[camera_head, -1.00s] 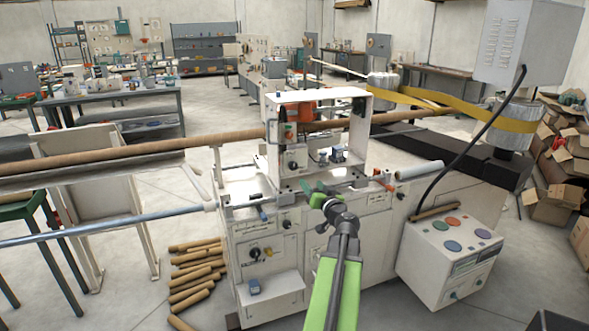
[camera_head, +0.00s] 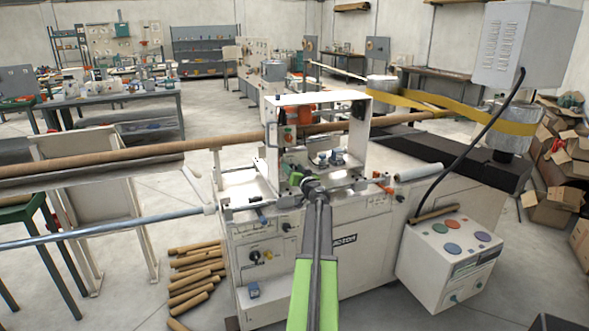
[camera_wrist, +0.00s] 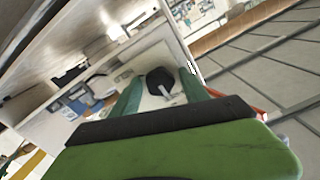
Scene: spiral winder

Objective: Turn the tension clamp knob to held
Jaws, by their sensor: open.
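A black knob (camera_wrist: 160,81) with a pale grey pointer bar sits on a white panel in the wrist view. My gripper (camera_wrist: 162,92) is open, with a green finger on each side of the knob. I cannot tell whether the fingers touch it. In the head view my gripper (camera_head: 297,181) is at the front left of the white winder housing (camera_head: 320,99), low by its inner panel. The knob cannot be made out clearly there. Labels for the knob's positions are not readable.
Blue and grey switches (camera_wrist: 73,104) sit beside the knob panel. A long brown tube (camera_head: 110,152) runs through the winder, and a steel rod (camera_head: 110,227) lies in front. A control box (camera_head: 450,255) with coloured buttons is at right. Brown tubes (camera_head: 195,275) lie on the floor.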

